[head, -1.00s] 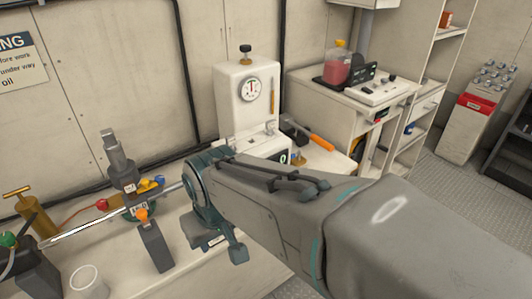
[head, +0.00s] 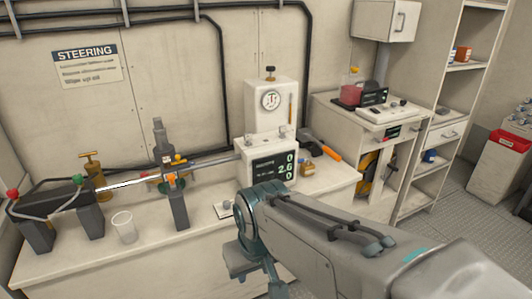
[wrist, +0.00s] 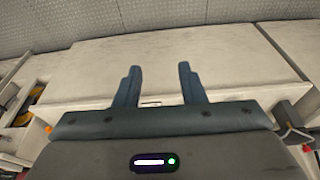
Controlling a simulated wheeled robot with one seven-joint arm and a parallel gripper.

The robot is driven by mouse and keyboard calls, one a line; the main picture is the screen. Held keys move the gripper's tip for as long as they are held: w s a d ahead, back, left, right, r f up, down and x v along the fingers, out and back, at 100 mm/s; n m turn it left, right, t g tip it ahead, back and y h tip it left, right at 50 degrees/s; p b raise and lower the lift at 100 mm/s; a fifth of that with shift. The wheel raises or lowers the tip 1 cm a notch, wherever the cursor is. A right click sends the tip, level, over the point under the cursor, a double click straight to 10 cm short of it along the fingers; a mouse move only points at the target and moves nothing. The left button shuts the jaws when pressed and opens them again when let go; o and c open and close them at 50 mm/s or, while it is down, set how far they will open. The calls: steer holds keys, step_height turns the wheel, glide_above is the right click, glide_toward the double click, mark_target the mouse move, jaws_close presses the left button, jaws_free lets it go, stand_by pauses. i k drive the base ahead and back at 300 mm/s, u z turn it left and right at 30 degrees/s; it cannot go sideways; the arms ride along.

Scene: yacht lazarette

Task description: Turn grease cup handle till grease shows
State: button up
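A brass cylinder with a T-shaped handle (head: 92,168) stands at the left back of the white bench; it may be the grease cup, but I cannot tell for sure. No grease can be made out on either. My gripper (wrist: 160,84) is open and empty, its two dark fingers apart in front of the pale bench panel. In the head view my arm hangs at the bench's front edge, right of these parts, with the fingertips hidden.
The rod runs across the bench on dark posts (head: 180,208). A white gauge unit with a display (head: 266,165) and an orange-handled tool (head: 328,153) are at the right.

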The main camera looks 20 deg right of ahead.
mark_target(88, 155)
steer(key=z, duration=0.4)
steer(key=i, duration=0.8)
steer(key=z, duration=0.55)
steer(key=k, duration=1.15)
steer(key=z, duration=0.7)
steer(key=i, duration=1)
steer(key=u, duration=0.45)
steer(key=i, duration=0.7)
steer(key=u, duration=1.2)
